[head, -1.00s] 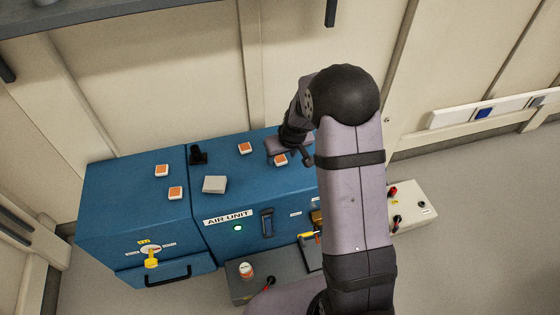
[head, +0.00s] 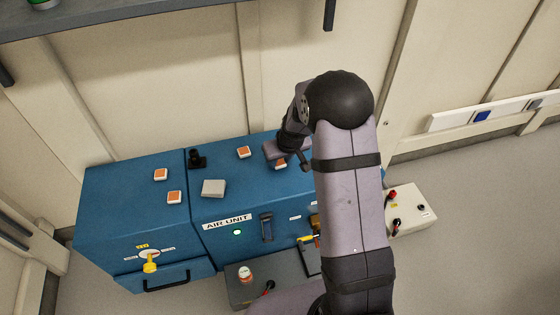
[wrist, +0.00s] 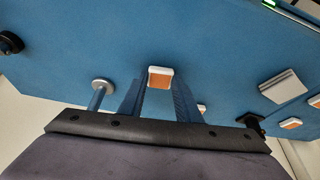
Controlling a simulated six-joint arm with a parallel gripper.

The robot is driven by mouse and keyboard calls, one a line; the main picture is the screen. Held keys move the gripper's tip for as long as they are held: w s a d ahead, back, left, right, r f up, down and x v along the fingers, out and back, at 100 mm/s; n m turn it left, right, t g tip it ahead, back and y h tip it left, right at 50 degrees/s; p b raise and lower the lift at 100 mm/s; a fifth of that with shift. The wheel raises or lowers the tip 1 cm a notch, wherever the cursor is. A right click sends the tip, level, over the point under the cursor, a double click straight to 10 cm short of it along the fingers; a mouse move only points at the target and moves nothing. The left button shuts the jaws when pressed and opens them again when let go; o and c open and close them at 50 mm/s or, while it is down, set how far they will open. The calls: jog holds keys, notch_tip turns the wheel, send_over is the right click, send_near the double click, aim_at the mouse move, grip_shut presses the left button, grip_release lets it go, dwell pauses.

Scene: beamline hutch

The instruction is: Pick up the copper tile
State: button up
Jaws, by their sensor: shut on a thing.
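The copper tile (wrist: 160,80) is a small square with an orange-copper face and a pale rim. In the wrist view it sits between the tips of my gripper (wrist: 160,88), which is shut on it. In the head view my gripper (head: 277,158) is over the right part of the blue cabinet top, and the tile (head: 281,164) shows just below it, partly covered. I cannot tell whether the tile touches the cabinet top.
Similar tiles (head: 244,152) (head: 161,174) (head: 174,197) lie on the blue cabinets (head: 230,180). A grey block (head: 213,188) and a black fitting (head: 197,158) stand there too. A round-topped post (wrist: 101,86) is left of the fingers in the wrist view. The wall is behind.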

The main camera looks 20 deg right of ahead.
notch_tip(320, 180, up, 10)
jog(key=p, duration=0.2)
jog(key=shift+p, duration=0.3)
jog(key=s+a+r+m+p, duration=0.1)
jog(key=s+r+p, duration=0.2)
jog(key=r+p, duration=1.9)
jog(key=s+a+r+p, duration=0.1)
jog(key=s+r+p, duration=0.2)
jog(key=r+p, duration=2)
notch_tip(320, 180, up, 6)
jog(key=b, duration=0.5)
send_over(280, 164)
jog(key=d, duration=0.2)
jog(key=shift+w+f+h, duration=0.2)
jog(key=shift+w+h, duration=0.1)
jog(key=shift+w, duration=0.1)
jog(key=w+d+r+b, duration=0.3)
jog(key=d+r, duration=0.1)
jog(key=r, duration=0.1)
jog(key=shift+w+r, duration=0.2)
jog(key=shift+w, duration=0.1)
jog(key=shift+f+p, duration=1.35)
jog(key=shift+f, duration=3.7)
